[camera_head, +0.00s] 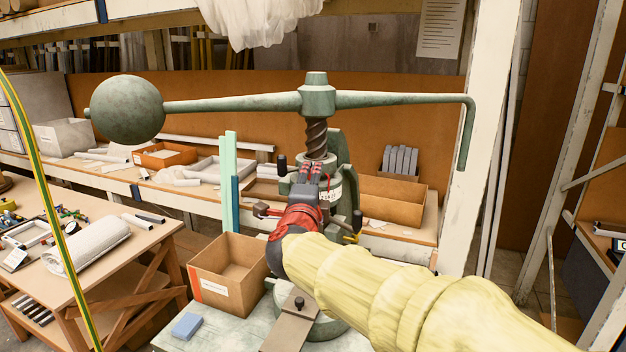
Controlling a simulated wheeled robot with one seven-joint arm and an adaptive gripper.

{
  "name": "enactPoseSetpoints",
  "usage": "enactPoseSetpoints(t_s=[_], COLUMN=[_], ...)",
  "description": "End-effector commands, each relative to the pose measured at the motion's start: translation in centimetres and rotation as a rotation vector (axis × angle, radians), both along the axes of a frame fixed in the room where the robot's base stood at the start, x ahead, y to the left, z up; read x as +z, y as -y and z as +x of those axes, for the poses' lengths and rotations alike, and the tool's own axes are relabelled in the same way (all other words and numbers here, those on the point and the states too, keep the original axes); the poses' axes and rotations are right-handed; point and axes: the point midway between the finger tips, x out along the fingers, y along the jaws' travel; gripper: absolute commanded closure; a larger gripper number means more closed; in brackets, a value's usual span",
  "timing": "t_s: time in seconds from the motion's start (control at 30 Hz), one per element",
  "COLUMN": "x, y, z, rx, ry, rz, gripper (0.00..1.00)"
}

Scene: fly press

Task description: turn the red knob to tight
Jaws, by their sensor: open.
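The green fly press (340,160) stands in the middle, with a long arm and a ball weight (128,107) at its left end. My arm reaches in from the lower right to the press body. My gripper (316,170) is open, in front of the press column just below the screw, seen from behind. Small red parts show around its fingers; I cannot tell whether any is the red knob. A small dark reddish knob (260,210) sticks out at the left of the press. My wrist hides much of the press front, and contact cannot be made out.
An open cardboard box (228,268) and a blue block (187,326) are on the press table at left. The weight arm's hooked handle (467,135) hangs at right. Behind is a cluttered shelf; a wooden workbench (100,255) stands at left. A yellow-green cable (45,190) crosses the left side.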

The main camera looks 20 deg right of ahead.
Motion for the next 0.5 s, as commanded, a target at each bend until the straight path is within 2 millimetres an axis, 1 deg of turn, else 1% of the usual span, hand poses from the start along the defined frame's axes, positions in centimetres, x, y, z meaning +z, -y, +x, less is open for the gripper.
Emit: enactPoseSetpoints(t_s=[0.03,0.1,0.3,0.4,0.5], x=[0.1,0.1,0.0,0.0,-0.1], y=[-0.5,-1.1,-2.5,-3.0,-3.3], z=[-1.0,-2.4,-6.1,-7.5,-8.5], rx=[0.004,0.004,0.005,0.005,0.003], ry=[0.001,0.001,0.001,0.000,-0.001], rz=[0.001,0.001,0.001,0.000,0.000], gripper=[0.59,0.59,0.59,0.59,0.59])
